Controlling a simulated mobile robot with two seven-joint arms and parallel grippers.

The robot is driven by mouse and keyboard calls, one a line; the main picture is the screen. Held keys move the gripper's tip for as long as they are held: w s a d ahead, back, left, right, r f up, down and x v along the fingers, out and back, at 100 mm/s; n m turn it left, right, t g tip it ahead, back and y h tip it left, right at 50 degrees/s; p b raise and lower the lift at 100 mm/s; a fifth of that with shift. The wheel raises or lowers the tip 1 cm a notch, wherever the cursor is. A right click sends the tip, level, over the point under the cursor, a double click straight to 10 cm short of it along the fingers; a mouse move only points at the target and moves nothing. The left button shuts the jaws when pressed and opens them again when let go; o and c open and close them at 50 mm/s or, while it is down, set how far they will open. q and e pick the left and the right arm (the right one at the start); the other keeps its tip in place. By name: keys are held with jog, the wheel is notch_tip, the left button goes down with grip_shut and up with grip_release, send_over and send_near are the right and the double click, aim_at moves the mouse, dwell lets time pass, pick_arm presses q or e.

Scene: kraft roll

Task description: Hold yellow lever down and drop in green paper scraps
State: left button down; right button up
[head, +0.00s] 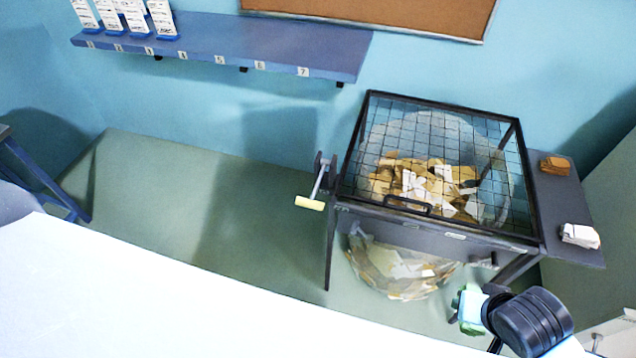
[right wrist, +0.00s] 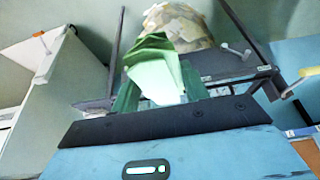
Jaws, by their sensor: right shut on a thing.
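The yellow lever (head: 309,203) sticks out from the left side of a dark-framed bin with a mesh lid (head: 440,150); it also shows at the right edge of the right wrist view (right wrist: 302,82). No gripper touches it. The lid looks closed over brown and white scraps. My right gripper (head: 472,308) is low in front of the bin's right side, shut on folded green paper scraps (right wrist: 157,72), which stand up between its fingers. The green paper is partly visible in the head view. My left gripper is not in view.
A clear bag of scraps (head: 400,272) hangs under the bin. A side shelf (head: 565,205) on its right bears a brown bundle (head: 555,167) and a white bundle (head: 580,236). A numbered blue wall shelf (head: 220,50) holds white cards. Floor left of the bin is clear.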

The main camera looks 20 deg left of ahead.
jog(key=shift+w, duration=0.1)
jog(key=w+d, duration=0.2)
jog(key=w, duration=1.4)
jog(key=shift+d+r, duration=0.2)
jog(key=shift+r, duration=0.15)
